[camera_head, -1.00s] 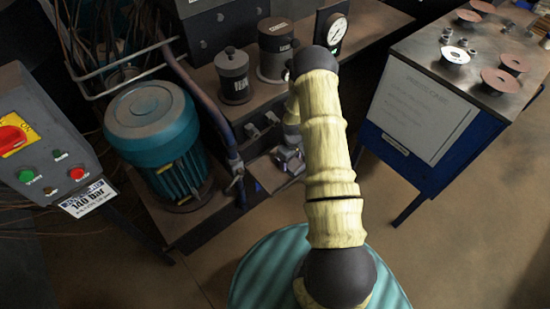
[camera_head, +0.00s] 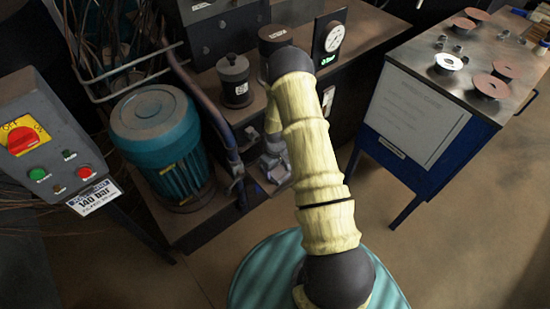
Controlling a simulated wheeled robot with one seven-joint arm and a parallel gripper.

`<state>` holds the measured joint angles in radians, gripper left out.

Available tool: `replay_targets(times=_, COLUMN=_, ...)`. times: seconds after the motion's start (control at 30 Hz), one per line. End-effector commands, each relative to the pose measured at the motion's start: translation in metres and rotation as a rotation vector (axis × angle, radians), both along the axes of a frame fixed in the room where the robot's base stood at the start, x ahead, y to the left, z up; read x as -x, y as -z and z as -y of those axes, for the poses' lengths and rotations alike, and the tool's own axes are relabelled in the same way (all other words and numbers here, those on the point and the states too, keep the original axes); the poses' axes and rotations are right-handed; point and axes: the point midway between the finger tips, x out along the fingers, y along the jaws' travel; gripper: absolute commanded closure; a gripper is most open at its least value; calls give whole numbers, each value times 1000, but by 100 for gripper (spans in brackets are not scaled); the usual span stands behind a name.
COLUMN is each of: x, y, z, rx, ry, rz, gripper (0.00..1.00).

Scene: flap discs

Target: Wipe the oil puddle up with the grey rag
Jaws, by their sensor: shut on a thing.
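My arm in its pale yellow sleeve reaches over the middle of the head view and hides part of the bench. My gripper (camera_head: 275,165) shows small and dark just left of the arm, low at the front of the bench between the blue pipe and the arm. It is shut on a grey, crumpled-looking thing, which I take for the grey rag (camera_head: 271,172); gripper and cloth are hard to tell apart at this size. I cannot make out the oil puddle in this view.
A teal motor (camera_head: 160,140) stands left of the gripper, with a blue pipe (camera_head: 213,120) between. A control box (camera_head: 45,140) is at left, a blue cabinet (camera_head: 415,120) with discs at right. Brown floor is open at lower right.

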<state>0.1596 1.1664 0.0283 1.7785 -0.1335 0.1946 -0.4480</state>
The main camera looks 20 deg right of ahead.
Motion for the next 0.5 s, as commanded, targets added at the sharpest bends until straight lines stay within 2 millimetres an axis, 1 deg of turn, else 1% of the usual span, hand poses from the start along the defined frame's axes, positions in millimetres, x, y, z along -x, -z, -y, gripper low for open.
replay_targets(times=0.03, x=2, y=-7, z=-1, rx=-1, ry=-1, rz=-4, gripper=58)
replay_targets(times=0.5, x=0, y=-48, z=-4, rx=0, ry=-7, rz=-2, gripper=58)
